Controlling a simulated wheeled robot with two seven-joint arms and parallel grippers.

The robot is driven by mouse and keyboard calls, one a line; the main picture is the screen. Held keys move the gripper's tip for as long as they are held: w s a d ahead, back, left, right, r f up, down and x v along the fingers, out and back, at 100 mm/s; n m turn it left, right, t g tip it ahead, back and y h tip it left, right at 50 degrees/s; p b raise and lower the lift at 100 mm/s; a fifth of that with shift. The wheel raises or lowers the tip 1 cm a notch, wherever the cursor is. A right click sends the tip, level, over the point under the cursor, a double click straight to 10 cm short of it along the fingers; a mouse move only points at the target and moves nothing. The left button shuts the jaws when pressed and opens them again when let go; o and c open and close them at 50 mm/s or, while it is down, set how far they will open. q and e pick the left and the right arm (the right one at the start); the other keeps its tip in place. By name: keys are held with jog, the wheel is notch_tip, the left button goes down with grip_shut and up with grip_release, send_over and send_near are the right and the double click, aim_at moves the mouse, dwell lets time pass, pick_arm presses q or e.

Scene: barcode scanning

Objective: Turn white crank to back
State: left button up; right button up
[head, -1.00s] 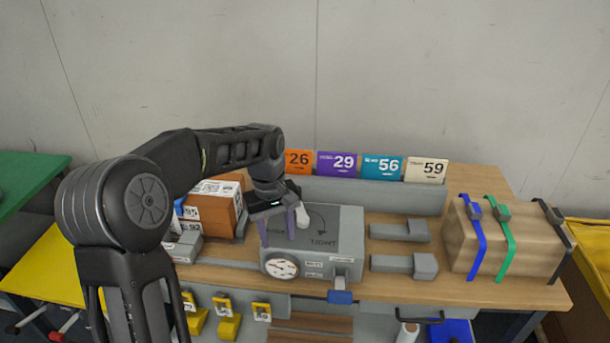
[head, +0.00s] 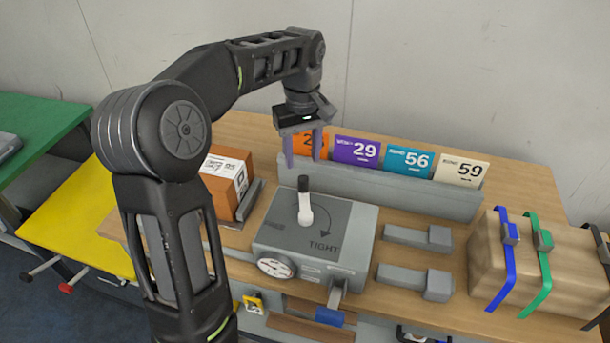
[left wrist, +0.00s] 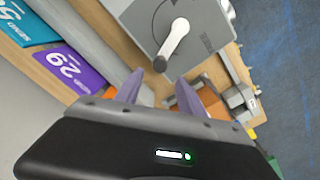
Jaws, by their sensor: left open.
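The white crank (head: 306,212) sits on top of the grey box (head: 345,238), beside a curved arrow and the word TIGHT. In the head view its dark-tipped end is toward the back. In the left wrist view the crank (left wrist: 173,42) shows as a pale arm reaching from a round dial toward my gripper side. My left gripper (head: 303,153) is open and empty, above and behind the crank, apart from it. Its two purple fingers (left wrist: 160,90) show in the left wrist view with nothing between them. My right gripper is not in view.
Numbered cards stand in a grey rack (head: 390,189) behind the box. An orange-brown carton (head: 222,187) is at left. Grey sliders (head: 415,280) and a strapped parcel (head: 535,262) are at right. A gauge (head: 276,268) is on the box front.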

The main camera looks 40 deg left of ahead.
aim_at(303, 177)
pick_arm(q)
jog(key=shift+f+p, duration=0.5)
jog(key=shift+f, duration=3.5)
grip_shut()
